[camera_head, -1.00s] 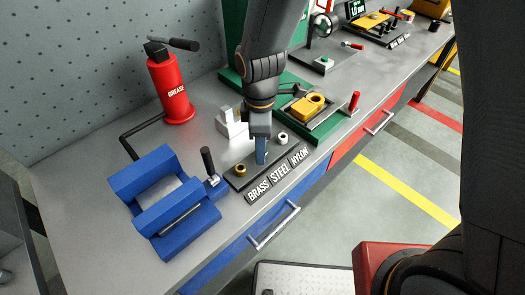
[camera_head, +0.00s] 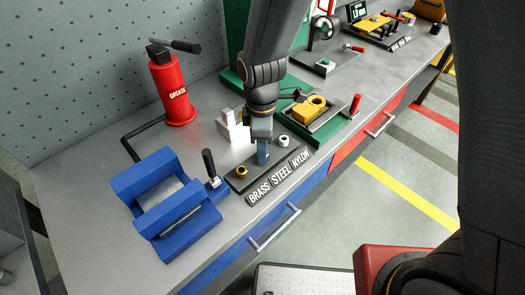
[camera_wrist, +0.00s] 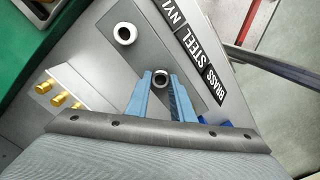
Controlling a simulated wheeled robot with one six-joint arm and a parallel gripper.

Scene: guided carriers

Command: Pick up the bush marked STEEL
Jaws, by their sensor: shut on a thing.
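My gripper (camera_head: 262,154) is over the middle place of the dark bush plate (camera_wrist: 147,57), behind the STEEL label (camera_head: 281,175). In the wrist view its two blue fingers (camera_wrist: 161,92) are shut on a grey metal ring, the steel bush (camera_wrist: 160,77). The fingers hide this bush in the head view, and I cannot tell whether it is clear of the plate. The brass bush (camera_head: 242,172) stands on the plate to the left. The white nylon bush (camera_head: 283,141) stands to the right and also shows in the wrist view (camera_wrist: 125,33).
A blue vise (camera_head: 170,205) with a black-handled lever stands left of the plate. A red grease can (camera_head: 171,90) is behind. A light stepped block (camera_head: 230,126) is close behind the gripper. A green tray with a yellow part (camera_head: 308,110) lies to the right.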

